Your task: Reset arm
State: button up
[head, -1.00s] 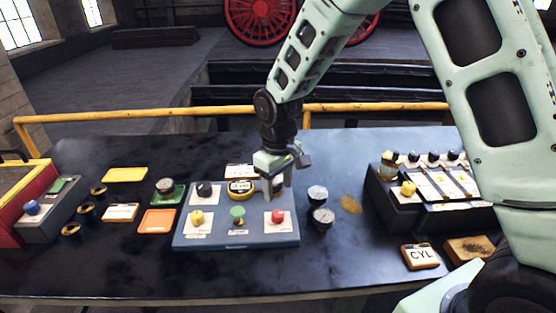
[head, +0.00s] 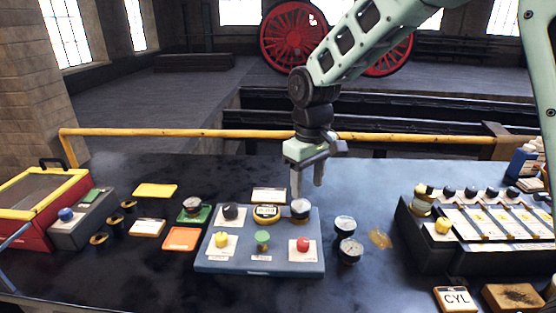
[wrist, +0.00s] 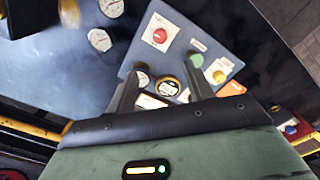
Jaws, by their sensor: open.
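My gripper (head: 307,190) hangs pointing down above the back right part of a blue-grey panel (head: 215,262). It is open, with its two fingers apart and nothing seen between them. In the wrist view my gripper (wrist: 160,85) also shows empty, with the panel (wrist: 205,45) beyond the fingertips. The panel carries a yellow knob (head: 221,240), a green knob (head: 262,241), a red knob (head: 303,244), a black knob (head: 231,211), a round yellow-rimmed dial (head: 266,212) and a gauge (head: 300,208) just below the fingers.
Two loose gauges (head: 345,226) (head: 350,250) lie right of the panel. A rack of bottles and cards (head: 480,225) stands at right, a CYL block (head: 456,299) in front. A yellow rail (head: 220,133) runs behind the table.

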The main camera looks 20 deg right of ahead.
jog(key=s+a+n, duration=0.1)
jog(key=s+a, duration=0.2)
jog(key=s, duration=1)
jog(key=s+a+n, duration=0.1)
jog(key=s+a, duration=0.2)
jog(key=s, duration=1.1)
jog(key=shift+a+n+y, duration=0.2)
jog(key=shift+n+y, duration=0.1)
jog(key=shift+r, duration=0.1)
